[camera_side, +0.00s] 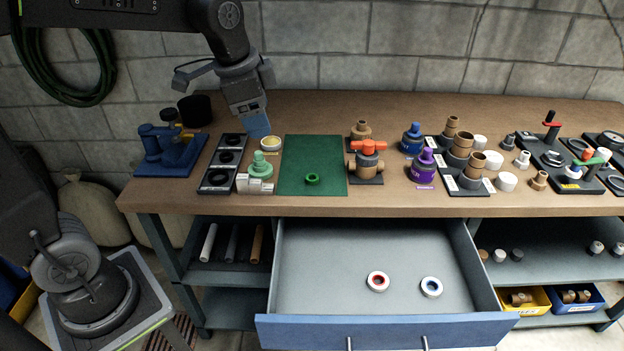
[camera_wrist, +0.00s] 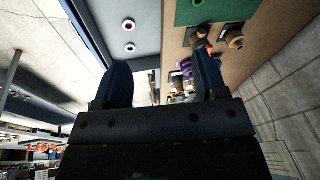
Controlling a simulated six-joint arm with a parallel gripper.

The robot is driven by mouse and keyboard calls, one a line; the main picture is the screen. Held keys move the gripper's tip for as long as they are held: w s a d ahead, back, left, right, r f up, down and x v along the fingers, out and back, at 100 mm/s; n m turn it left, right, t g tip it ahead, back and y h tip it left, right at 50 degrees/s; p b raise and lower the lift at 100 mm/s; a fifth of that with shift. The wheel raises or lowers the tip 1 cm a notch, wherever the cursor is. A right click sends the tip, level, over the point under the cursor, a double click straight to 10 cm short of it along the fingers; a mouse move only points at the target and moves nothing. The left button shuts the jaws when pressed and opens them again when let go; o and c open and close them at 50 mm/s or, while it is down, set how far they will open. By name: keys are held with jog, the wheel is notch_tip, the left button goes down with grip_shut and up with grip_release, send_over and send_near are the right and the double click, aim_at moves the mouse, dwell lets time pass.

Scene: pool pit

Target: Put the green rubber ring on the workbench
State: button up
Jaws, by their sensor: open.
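The green rubber ring (camera_side: 312,179) lies flat near the front edge of a dark green mat (camera_side: 313,150) on the brown workbench (camera_side: 230,115). In the wrist view a small green bit at the top edge may be the ring; the mat (camera_wrist: 215,12) shows there too. My gripper (camera_side: 259,134) hangs over the bench, left of the mat and behind the ring, beside a yellow-topped tin. In the wrist view my gripper (camera_wrist: 165,78) has its two dark fingers apart, with nothing seen held between them.
The drawer (camera_side: 345,250) below is pulled out and holds a red-centred roll (camera_side: 378,281) and a blue-centred roll (camera_side: 431,287). An orange-handled valve (camera_side: 368,160) stands right of the mat. A green fitting (camera_side: 261,165) and a slotted tray (camera_side: 222,165) stand left of it.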

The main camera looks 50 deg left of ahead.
jog(key=w+a+f+m+g, duration=0.25)
jog(key=w+f+m, duration=0.2)
jog(key=w, duration=0.55)
jog(key=m, duration=0.5)
send_over(312, 173)
jog(key=s+d, duration=0.1)
jog(key=s, duration=0.1)
jog(key=shift+g, duration=0.35)
jog(key=f, duration=1.6)
jog(key=shift+w+f, duration=0.2)
jog(key=shift+w+d+f, duration=0.1)
jog(key=shift+w+f, duration=0.05)
jog(key=shift+f, duration=1.15)
jog(key=shift+w+f, duration=0.1)
jog(key=shift+f, duration=1.2)
jog(key=c, duration=1.1)
jog(key=shift+o, duration=0.2)
jog(key=shift+r, duration=0.1)
